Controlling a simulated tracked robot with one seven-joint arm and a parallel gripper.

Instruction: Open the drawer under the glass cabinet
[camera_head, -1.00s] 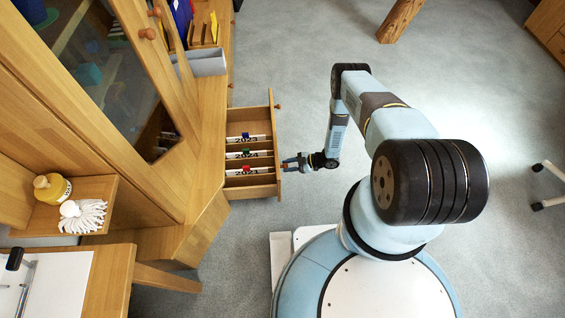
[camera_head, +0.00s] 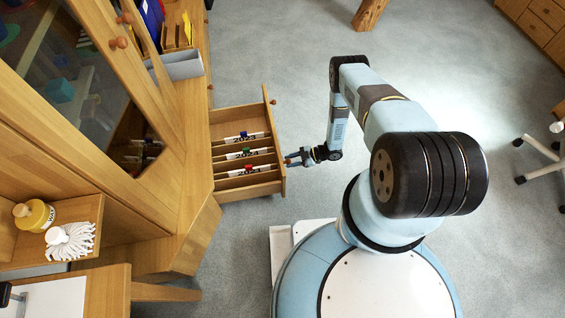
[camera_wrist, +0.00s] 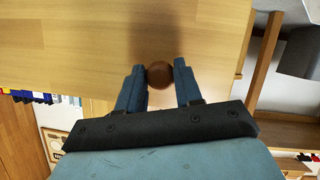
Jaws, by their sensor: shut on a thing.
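The drawer (camera_head: 235,192) under the glass cabinet (camera_head: 75,90) is pulled out over the floor. Several folders marked with years, such as 2023 and 2024, lie in it. My gripper (camera_head: 290,158) is at the outer face of the drawer front. In the wrist view, the two fingers of my gripper (camera_wrist: 160,80) are shut on a round brown knob (camera_wrist: 160,75), one finger on each side. The knob sits against the wooden drawer front (camera_wrist: 80,50). In the head view the knob is hidden by the fingers.
A side shelf (camera_head: 85,210) holds a yellow bottle (camera_head: 35,215) and a white mop-like item (camera_head: 70,240). A wooden post (camera_head: 368,14) stands on the floor at the top. A wheeled chair base (camera_head: 540,160) is at the right.

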